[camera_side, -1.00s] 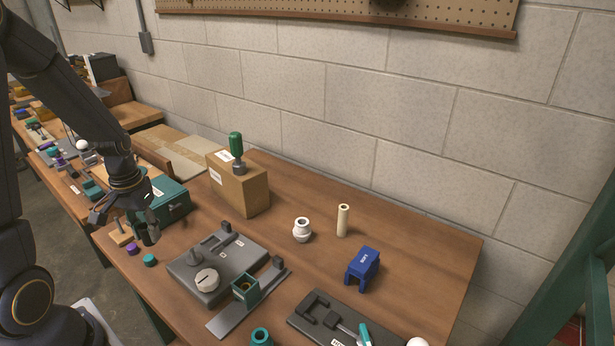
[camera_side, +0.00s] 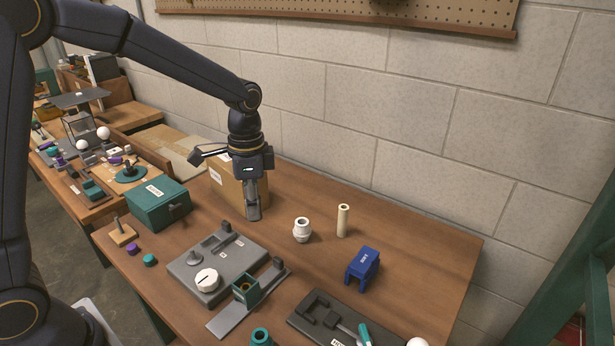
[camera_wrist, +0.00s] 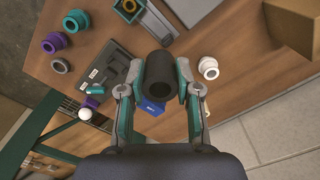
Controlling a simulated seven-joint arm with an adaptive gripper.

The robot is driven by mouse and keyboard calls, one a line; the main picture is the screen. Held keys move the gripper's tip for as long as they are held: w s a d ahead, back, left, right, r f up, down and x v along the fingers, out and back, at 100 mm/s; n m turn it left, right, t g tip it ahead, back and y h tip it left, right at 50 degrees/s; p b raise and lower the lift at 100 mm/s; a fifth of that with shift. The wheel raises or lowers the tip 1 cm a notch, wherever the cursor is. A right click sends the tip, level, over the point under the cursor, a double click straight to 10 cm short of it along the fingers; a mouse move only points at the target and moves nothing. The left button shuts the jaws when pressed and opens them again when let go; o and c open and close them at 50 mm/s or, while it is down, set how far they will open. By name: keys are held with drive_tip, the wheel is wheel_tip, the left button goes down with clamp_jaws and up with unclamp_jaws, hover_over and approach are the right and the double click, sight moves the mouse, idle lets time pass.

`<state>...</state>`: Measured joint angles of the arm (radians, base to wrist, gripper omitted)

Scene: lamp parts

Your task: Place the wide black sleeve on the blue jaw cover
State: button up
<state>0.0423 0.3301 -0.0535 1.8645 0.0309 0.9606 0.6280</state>
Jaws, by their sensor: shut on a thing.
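My gripper (camera_side: 253,200) is shut on the wide black sleeve, in front of the cardboard box and above the table. In the wrist view the black sleeve (camera_wrist: 160,75) is a dark open tube between the two fingers of my gripper (camera_wrist: 158,82). In the side view the fingers largely hide the sleeve. The blue jaw cover (camera_side: 364,264) stands on the table to the right of my gripper, apart from it. In the wrist view the blue cover (camera_wrist: 150,106) shows partly behind the sleeve and fingers.
A white ringed part (camera_side: 302,231) and an upright cream tube (camera_side: 343,221) stand between my gripper and the blue cover. The cardboard box (camera_side: 226,190) is close behind my gripper. A grey fixture (camera_side: 235,257) and a dark tray (camera_side: 305,324) lie nearer the front.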

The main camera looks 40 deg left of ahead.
drive_tip(key=d+m, duration=0.3)
drive_tip(key=d, duration=0.6)
drive_tip(key=m, duration=0.1)
hover_over(358, 266)
drive_tip(key=s, duration=0.1)
wheel_tip(358, 266, down, 9)
drive_tip(key=shift+s+a+r, duration=0.1)
drive_tip(key=shift+a, duration=0.05)
drive_tip(key=shift+w+f, duration=0.35)
drive_tip(key=shift+f, duration=0.05)
drive_tip(key=shift+w+f, duration=0.15)
drive_tip(key=shift+f, duration=1.5)
drive_tip(key=shift+f, duration=0.15)
drive_tip(key=o, duration=1)
drive_tip(key=shift+o, duration=0.2)
